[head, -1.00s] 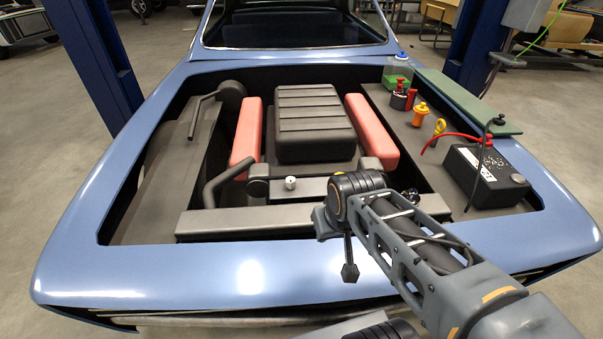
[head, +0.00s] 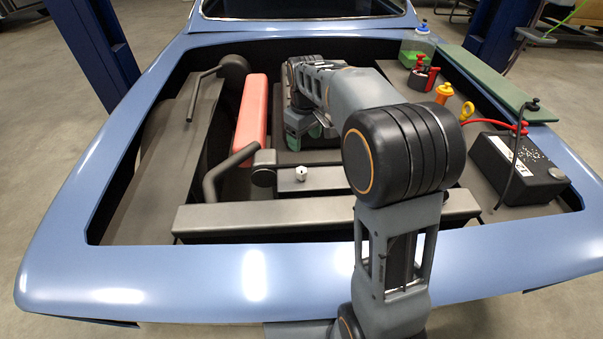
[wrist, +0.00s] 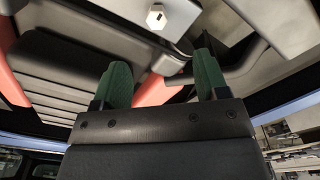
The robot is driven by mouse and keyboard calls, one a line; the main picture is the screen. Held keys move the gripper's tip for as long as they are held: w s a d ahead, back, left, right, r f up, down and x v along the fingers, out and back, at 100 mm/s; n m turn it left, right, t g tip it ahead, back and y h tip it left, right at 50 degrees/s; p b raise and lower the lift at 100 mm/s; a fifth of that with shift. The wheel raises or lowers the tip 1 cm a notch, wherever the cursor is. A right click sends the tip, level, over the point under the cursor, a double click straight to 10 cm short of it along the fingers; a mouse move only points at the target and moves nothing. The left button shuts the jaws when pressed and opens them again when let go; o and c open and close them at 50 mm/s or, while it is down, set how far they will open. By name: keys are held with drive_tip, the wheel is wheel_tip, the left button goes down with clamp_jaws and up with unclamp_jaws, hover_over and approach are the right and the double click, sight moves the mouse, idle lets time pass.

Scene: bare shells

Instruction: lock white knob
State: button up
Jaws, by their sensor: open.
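A red cover (head: 250,118) lies left of the engine. A grey crossbar (head: 265,217) runs in front of the knob, and a bent dark pipe (head: 215,180) is at its left.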

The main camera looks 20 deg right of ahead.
sight(301, 170)
drive_tip(key=shift+n, duration=0.5)
drive_tip(key=w+f, duration=0.1)
drive_tip(key=f, duration=0.9)
drive_tip(key=w+f, duration=0.1)
drive_tip(key=f, duration=0.4)
drive_tip(key=shift+w+f+b, duration=0.3)
drive_tip(key=shift+b, duration=0.05)
drive_tip(key=shift+c, duration=0.3)
drive_tip(key=c, duration=0.9)
drive_tip(key=shift+o, duration=0.2)
